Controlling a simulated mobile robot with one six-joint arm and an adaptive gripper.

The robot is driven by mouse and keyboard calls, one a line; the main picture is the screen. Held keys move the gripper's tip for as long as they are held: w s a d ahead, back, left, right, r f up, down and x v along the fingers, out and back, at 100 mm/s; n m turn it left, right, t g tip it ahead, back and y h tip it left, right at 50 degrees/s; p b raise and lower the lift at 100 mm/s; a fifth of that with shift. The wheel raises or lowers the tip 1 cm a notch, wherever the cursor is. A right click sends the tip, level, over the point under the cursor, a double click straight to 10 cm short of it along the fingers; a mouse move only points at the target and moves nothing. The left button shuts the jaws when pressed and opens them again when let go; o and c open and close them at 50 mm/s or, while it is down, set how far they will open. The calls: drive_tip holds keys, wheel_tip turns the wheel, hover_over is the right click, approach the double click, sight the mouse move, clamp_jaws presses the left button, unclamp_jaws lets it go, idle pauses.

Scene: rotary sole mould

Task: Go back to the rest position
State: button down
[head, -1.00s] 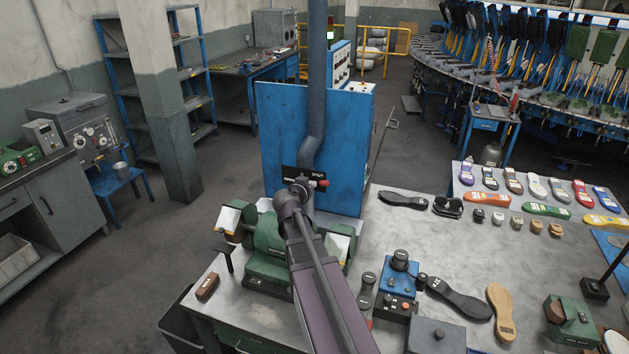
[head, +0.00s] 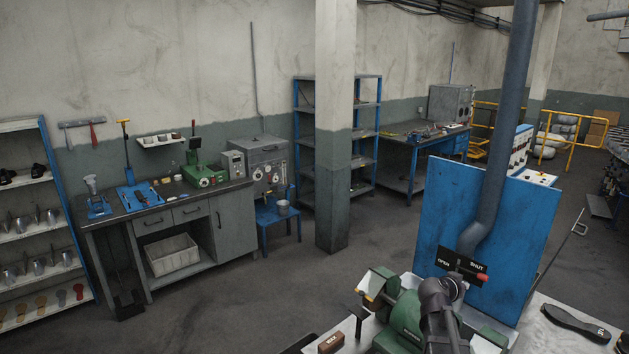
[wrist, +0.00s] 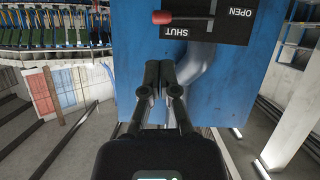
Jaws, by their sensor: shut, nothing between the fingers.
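My gripper (wrist: 160,80) shows in the wrist view with its two dark fingers together and nothing between them. It points toward the blue panel (wrist: 112,85) and is apart from the lever. A black plate marked OPEN and SHUT (wrist: 232,28) is at the top of that view, with the red-knobbed lever (wrist: 165,17) at its SHUT side. In the head view the same plate (head: 447,258) and red knob (head: 482,277) are on the duct in front of the blue panel (head: 440,215). My arm rises from the bottom there and hides part of the plate's surroundings; the fingertips cannot be made out.
A green grinder (head: 400,322) stands on the bench beside my arm, with a brown block (head: 331,342) to its left. A dark sole (head: 575,325) lies at right. The floor (head: 260,310) left of the bench is clear up to the grey cabinet (head: 233,222).

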drive_tip(key=s+a+f+n+g+y+b, duration=0.2)
drive_tip(key=s+a+f, duration=0.3)
drive_tip(key=a, duration=0.4)
drive_tip(key=s+a+f+n+g+y+b, duration=0.3)
drive_tip(key=s+a+f+n+y, duration=0.1)
drive_tip(key=a+f, duration=0.4)
drive_tip(key=s+a+f+n+g+y+b, duration=0.2)
drive_tip(key=s+a+f, duration=0.5)
drive_tip(key=a, duration=0.4)
drive_tip(key=s+n+y+b, duration=0.1)
drive_tip(key=y, duration=0.1)
drive_tip(key=shift+s+f+n+g+y+b, duration=0.2)
drive_tip(key=shift+f+n+g+y+b, duration=0.1)
drive_tip(key=shift+g+y, duration=0.1)
